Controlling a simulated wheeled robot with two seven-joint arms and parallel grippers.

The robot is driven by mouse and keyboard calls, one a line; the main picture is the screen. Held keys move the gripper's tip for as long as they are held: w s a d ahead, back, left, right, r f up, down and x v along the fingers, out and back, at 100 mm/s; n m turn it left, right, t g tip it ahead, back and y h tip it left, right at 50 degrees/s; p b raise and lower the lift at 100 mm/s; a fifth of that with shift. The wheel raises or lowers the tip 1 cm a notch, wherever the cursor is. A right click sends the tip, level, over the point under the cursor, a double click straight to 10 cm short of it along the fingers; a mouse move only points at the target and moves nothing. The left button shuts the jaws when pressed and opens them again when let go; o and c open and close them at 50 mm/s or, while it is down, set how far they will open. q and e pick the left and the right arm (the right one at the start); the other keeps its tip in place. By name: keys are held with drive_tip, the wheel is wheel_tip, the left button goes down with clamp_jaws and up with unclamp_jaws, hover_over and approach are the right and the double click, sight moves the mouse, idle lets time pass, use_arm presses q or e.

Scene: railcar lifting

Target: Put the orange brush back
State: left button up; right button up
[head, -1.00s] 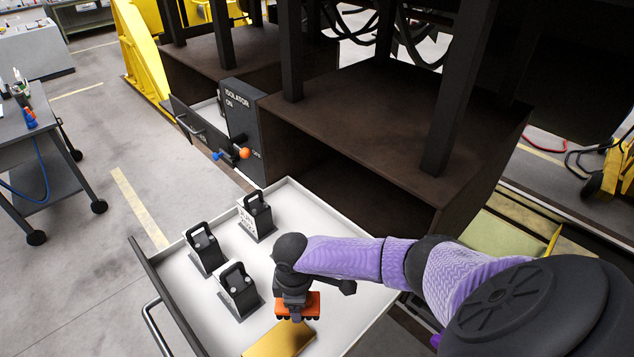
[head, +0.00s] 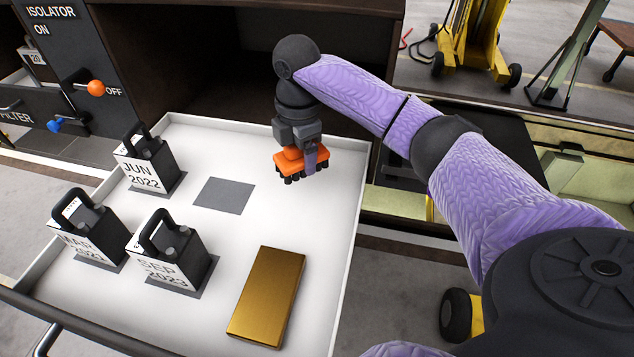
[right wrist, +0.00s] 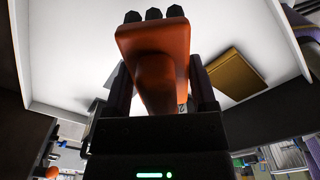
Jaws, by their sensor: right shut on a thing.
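The orange brush (head: 303,163) is in my right gripper (head: 302,155), over the back right part of the white drawer (head: 215,322). Its dark bristles point down at the drawer floor. I cannot tell whether they touch it. In the right wrist view the orange brush (right wrist: 155,45) sits between the two dark fingers of my right gripper (right wrist: 158,85), which are shut on it. My left gripper is not in view.
Black handled blocks with date labels stand in the drawer: JUN 2022 (head: 148,162), another (head: 88,230) and SEP 2023 (head: 172,255). A bare grey square (head: 223,195) and a gold block (head: 266,297) lie nearby. Isolator levers (head: 95,88) are at upper left.

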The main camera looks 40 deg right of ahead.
sight(304, 198)
wheel_tip(304, 198, down, 8)
drive_tip(key=shift+f+b, duration=0.25)
drive_tip(key=shift+b, duration=0.1)
drive_tip(key=shift+f, duration=0.15)
drive_tip(key=o, duration=1.1)
wheel_tip(304, 198, up, 12)
drive_tip(key=shift+r+p, duration=0.2)
drive_tip(key=shift+p, duration=0.4)
